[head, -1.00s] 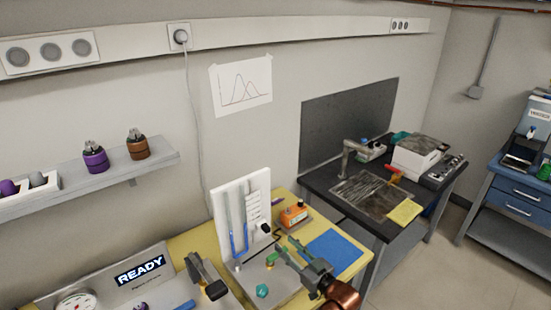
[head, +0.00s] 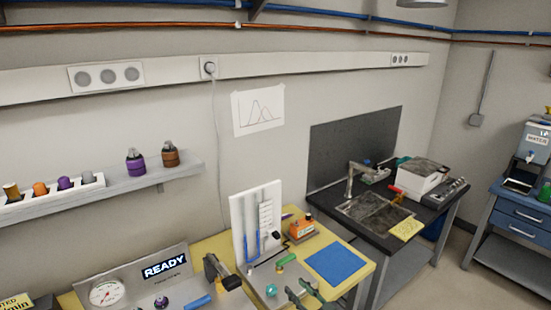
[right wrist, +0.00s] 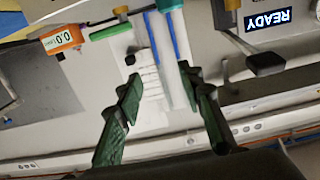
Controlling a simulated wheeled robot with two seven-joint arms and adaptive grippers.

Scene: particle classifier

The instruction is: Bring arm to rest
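My right gripper (head: 303,292) shows at the bottom edge of the head view, its green fingers over the front of the bench, and the rest of its arm is cut off. In the right wrist view the two green fingers (right wrist: 168,100) are spread apart with nothing between them. Beyond them is the white panel with blue tubes (right wrist: 152,75), which stands upright in the head view (head: 257,222). A green-topped knob (head: 286,260) and a teal knob (head: 271,290) sit on the grey base, apart from the fingers. My left gripper is not in view.
A grey console with a READY display (head: 165,267) and a dial (head: 106,292) stands at left. A black-headed part (head: 228,280) rises beside it. An orange meter (head: 302,229) and a blue mat (head: 338,262) lie right. A shelf (head: 110,188) holds bottles.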

